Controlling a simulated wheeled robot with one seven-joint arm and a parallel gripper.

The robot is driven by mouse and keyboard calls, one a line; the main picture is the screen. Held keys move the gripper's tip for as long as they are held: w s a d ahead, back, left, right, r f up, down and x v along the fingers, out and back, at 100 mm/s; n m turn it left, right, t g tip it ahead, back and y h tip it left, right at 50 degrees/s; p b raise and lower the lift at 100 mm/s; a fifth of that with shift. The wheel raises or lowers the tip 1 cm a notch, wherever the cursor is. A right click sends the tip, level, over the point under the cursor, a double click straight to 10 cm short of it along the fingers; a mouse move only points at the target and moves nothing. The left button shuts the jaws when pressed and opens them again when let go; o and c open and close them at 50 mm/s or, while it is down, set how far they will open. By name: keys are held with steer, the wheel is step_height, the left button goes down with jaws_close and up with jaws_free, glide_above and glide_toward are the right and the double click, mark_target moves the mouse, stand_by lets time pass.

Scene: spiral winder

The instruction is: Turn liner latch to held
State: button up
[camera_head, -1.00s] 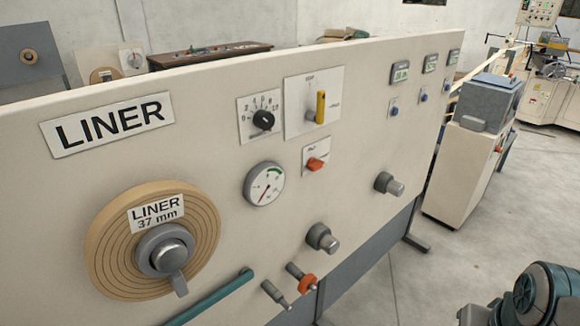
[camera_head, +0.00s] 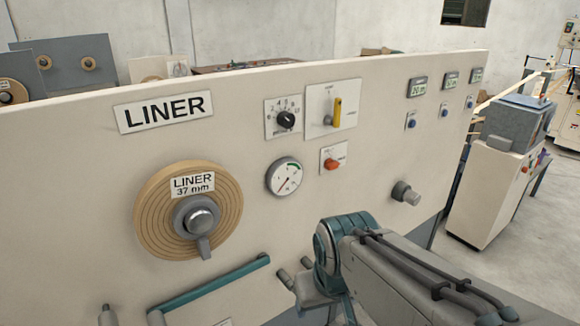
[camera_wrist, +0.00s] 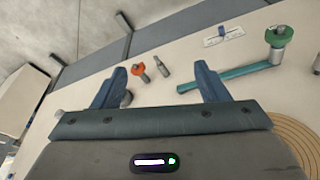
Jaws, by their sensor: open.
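The LINER panel (camera_head: 330,105) carries a yellow upright handle (camera_head: 337,110) on a pale plate with small marks I cannot read. Left and lower is the LINER roll (camera_head: 150,215), labelled 37 mm, with a grey hub and a lever (camera_head: 204,247) pointing down. I cannot tell for certain which is the liner latch. The wrist view shows my gripper (camera_wrist: 161,66) open and empty, its two blue fingers apart. An orange knob (camera_wrist: 138,70) and a grey peg lie beyond the gap. The roll's edge (camera_wrist: 290,130) shows at lower right. My gripper is not visible in the head view.
A black dial (camera_head: 286,119), a round gauge (camera_head: 284,177), a red switch (camera_head: 334,161) and a grey knob (camera_head: 406,193) project from the panel. A teal bar (camera_head: 215,283) runs below the roll. Open floor (camera_head: 520,235) lies at right.

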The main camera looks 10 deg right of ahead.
steer(key=w+d+r+t+h, duration=0.15)
steer(key=w+d, duration=0.25)
steer(key=w, duration=0.4)
steer(key=w+d+t+h, duration=0.2)
steer(key=w+d, duration=0.3)
steer(key=w, duration=0.3)
steer(key=n+t+y, duration=0.4)
steer(key=t+y, duration=0.6)
glide_toward(335, 166)
steer(key=p+x, duration=0.2)
steer(key=x, duration=0.7)
steer(key=shift+w+f, duration=0.1)
steer(key=shift+w, duration=0.15)
steer(key=c, duration=1)
